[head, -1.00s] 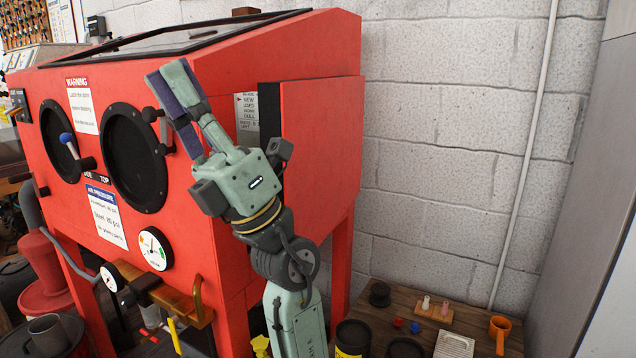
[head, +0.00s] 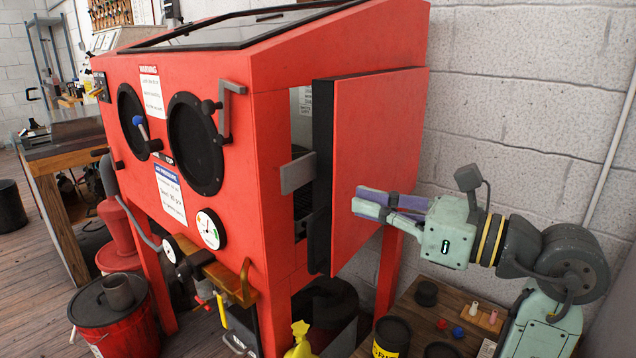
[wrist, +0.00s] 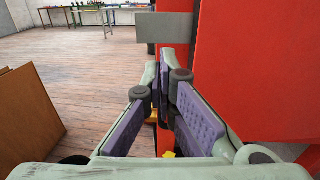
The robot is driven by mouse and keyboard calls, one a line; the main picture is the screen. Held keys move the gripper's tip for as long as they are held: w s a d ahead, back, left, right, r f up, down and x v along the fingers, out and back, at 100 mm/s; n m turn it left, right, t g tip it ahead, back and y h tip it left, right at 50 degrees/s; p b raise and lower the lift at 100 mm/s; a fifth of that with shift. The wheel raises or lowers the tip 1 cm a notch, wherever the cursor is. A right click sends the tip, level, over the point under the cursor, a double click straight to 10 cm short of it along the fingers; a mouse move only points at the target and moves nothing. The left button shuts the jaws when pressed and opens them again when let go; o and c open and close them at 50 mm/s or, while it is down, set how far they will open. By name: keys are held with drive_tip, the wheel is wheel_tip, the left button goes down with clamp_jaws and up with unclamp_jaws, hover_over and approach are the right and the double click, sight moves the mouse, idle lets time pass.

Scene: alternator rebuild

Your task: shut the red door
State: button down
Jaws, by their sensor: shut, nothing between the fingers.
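The red door (head: 375,160) is on the right side of the red cabinet (head: 262,170). It stands ajar, with a dark gap between its thick black edge and the cabinet. A grey latch plate (head: 297,173) sticks out from its free edge; a grey plate also shows in the wrist view (wrist: 165,27). My gripper (head: 364,203) is shut and empty, on the outer side of the door, its tips pointing at the lower red face. I cannot tell whether they touch it. In the wrist view the fingers (wrist: 160,88) are beside the red face.
A grey handle (head: 230,110) juts from the cabinet front near the opening. A low wooden table (head: 455,308) with small items stands below my arm. The block wall is close behind. A red bucket (head: 120,325) stands at the left front.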

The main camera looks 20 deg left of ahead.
sight(299, 186)
drive_tip(key=p+x, duration=0.2)
drive_tip(key=x, duration=0.6)
drive_tip(key=shift+r, duration=0.15)
drive_tip(key=shift+w+a+p, duration=0.15)
drive_tip(key=shift+a+p, duration=0.15)
drive_tip(key=shift+a, duration=0.3)
drive_tip(key=x, duration=0.4)
